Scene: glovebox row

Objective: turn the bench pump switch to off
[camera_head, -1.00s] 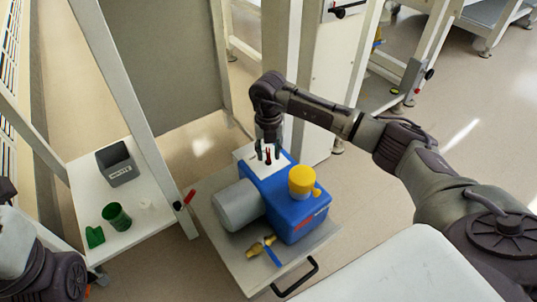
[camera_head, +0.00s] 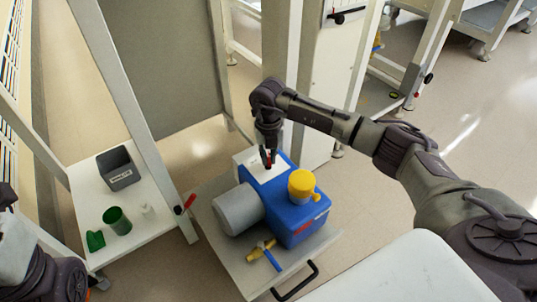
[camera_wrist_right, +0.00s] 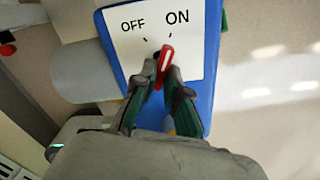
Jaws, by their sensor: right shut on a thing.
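The blue bench pump (camera_head: 299,222) stands on a low trolley, with a grey motor cylinder and a yellow cap. Its white switch plate (camera_wrist_right: 130,46) reads OFF on the left and ON on the right in the right wrist view. The red switch lever (camera_wrist_right: 166,58) with a white stripe points up toward the ON mark. My right gripper (camera_wrist_right: 164,85) is shut on the lever, its green-sided fingers on either side of it. In the head view my right gripper (camera_head: 268,162) comes down on the plate from above. Part of my left arm shows at the lower left, but its gripper does not.
Two brass-coloured fittings (camera_head: 262,249), one with a blue handle, lie on the trolley (camera_head: 236,268) beside the pump. A white shelf (camera_head: 150,226) at left holds a grey bin (camera_head: 119,170) and a green cup (camera_head: 117,221). A frame post stands behind the pump.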

